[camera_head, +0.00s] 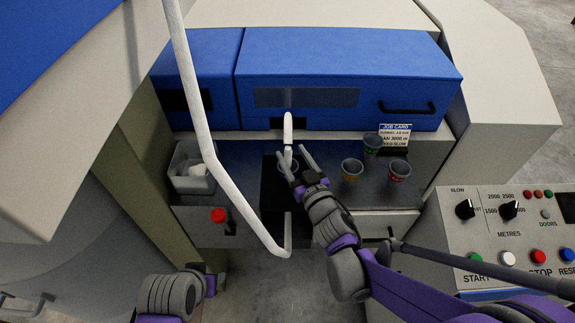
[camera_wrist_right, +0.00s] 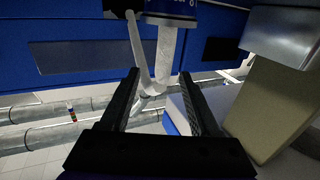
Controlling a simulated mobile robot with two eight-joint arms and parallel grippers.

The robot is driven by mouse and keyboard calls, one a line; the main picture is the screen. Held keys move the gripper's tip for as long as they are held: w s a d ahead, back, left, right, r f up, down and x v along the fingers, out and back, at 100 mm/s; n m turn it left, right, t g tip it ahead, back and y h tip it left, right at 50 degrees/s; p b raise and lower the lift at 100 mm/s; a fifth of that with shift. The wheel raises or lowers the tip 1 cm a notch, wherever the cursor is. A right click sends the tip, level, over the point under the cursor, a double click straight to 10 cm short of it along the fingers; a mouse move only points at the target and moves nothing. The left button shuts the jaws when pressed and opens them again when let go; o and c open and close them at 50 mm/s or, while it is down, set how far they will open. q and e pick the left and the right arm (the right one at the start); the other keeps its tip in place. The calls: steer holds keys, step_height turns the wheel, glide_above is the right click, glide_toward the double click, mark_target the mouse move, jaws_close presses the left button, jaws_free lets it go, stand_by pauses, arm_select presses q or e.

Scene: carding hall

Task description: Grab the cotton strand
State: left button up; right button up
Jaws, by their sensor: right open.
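The white cotton strand (camera_head: 288,129) hangs at the front of the blue machine, above a dark opening. In the right wrist view the cotton strand (camera_wrist_right: 165,52) hangs from a dark blue fitting and curves at its lower end. My right gripper (camera_head: 291,150) is open around or just in front of the strand's lower part. In the right wrist view the strand shows between the open fingers (camera_wrist_right: 159,72); I cannot tell whether they touch it. Part of my left arm shows at the lower left, with no clear gripper.
A long bent white bar or tube (camera_head: 200,115) crosses in front of the machine. A grey bin (camera_head: 184,181) stands left. A control panel (camera_head: 500,240) is at lower right.

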steer(key=p+x, duration=0.1)
steer(key=x, duration=0.4)
steer(key=shift+w+a, duration=0.3)
steer(key=shift+c, duration=0.3)
jaws_close()
stand_by(0.9)
